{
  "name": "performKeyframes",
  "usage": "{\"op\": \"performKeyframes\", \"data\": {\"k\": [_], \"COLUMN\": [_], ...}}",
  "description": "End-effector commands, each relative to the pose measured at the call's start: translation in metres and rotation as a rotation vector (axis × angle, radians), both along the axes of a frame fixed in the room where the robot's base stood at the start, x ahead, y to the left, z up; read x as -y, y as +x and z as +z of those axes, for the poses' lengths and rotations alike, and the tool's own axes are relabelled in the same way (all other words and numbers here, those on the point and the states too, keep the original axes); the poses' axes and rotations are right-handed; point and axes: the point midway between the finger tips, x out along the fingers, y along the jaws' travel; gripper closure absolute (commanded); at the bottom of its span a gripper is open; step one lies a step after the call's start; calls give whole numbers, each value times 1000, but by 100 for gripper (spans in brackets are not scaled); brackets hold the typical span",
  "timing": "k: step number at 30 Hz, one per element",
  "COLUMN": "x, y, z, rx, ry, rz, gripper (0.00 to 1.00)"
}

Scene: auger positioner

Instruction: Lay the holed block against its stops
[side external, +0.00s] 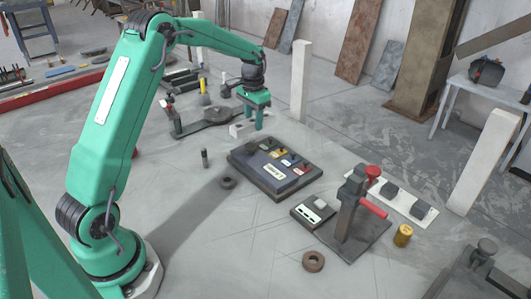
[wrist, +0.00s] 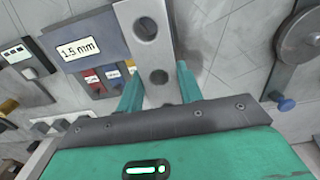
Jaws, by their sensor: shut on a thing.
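The block is beside the far left corner of a dark panel (side external: 240,161). I cannot tell whether it touches the floor. I cannot pick out its stops for certain.
The dark panel carries coloured pieces and a label (wrist: 80,49) reading 1.5 mm. A fixture with a round disc (side external: 215,115) stands left of my gripper. A red-handled stand (side external: 352,205), a yellow cylinder (side external: 403,235) and a ring (side external: 313,261) are at right. A white post (side external: 301,80) rises behind.

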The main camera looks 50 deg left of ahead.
Motion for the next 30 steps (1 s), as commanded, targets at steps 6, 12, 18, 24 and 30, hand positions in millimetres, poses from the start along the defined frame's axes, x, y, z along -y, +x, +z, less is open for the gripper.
{"op": "performKeyframes", "data": {"k": [6, 12, 18, 24, 30], "x": [-31, -56, -68, -70, -70], "y": [4, 6, 8, 8, 8], "z": [-16, -31, -38, -39, -47], "rx": [5, 5, 6, 6, 4], "ry": [2, 2, 3, 3, 2], "rz": [2, 1, -1, -1, -1], "gripper": [100, 100, 100, 100, 100]}}
